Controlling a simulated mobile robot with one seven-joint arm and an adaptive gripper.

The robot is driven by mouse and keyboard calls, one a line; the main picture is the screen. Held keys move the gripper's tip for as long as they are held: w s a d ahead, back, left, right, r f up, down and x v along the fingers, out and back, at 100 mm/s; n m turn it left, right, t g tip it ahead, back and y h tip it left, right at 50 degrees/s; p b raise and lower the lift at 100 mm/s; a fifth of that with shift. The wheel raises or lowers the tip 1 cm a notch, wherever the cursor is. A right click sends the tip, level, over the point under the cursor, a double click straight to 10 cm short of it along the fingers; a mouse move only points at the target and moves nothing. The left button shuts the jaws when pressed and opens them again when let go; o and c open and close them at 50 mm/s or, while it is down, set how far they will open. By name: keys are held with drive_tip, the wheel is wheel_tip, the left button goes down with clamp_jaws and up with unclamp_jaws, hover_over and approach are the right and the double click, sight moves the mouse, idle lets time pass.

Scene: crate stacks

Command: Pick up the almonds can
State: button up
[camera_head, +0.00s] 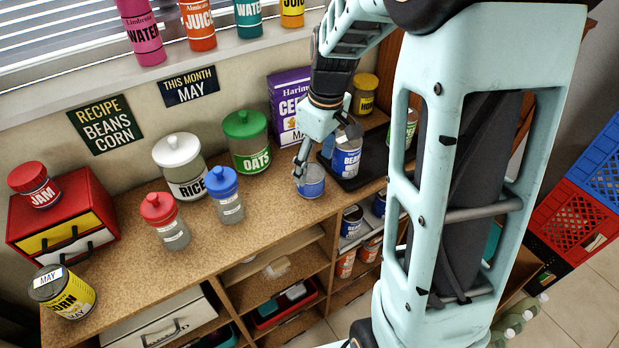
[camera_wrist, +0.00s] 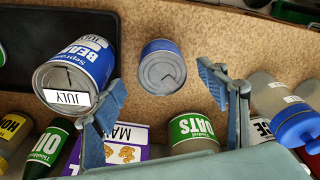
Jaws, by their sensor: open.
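A small blue can with a grey metal lid (camera_head: 311,182) stands upright on the wooden counter. It also shows in the wrist view (camera_wrist: 161,66), beyond and between my fingers; its name is not readable, so I cannot confirm it is the almonds can. My gripper (camera_head: 304,166) is open above and close beside this can. In the wrist view my gripper (camera_wrist: 158,88) has its two fingers spread wide, with nothing held between them. Part of the can is hidden by a finger in the head view.
A larger blue BEANS can (camera_head: 347,158) on a black tray (camera_head: 375,166) stands just right of the small can. An OATS jar (camera_head: 247,148) and a blue-lidded bottle (camera_head: 226,200) stand left. Cans (camera_head: 352,219) sit on the shelf below. Counter in front is clear.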

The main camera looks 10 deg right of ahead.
sight(311, 172)
drive_tip(key=f, duration=0.5)
drive_tip(key=shift+w+a, duration=0.3)
drive_tip(key=shift+a, duration=0.1)
drive_tip(key=shift+c, duration=0.3)
drive_tip(key=c, duration=1.4)
drive_tip(key=shift+r, duration=0.1)
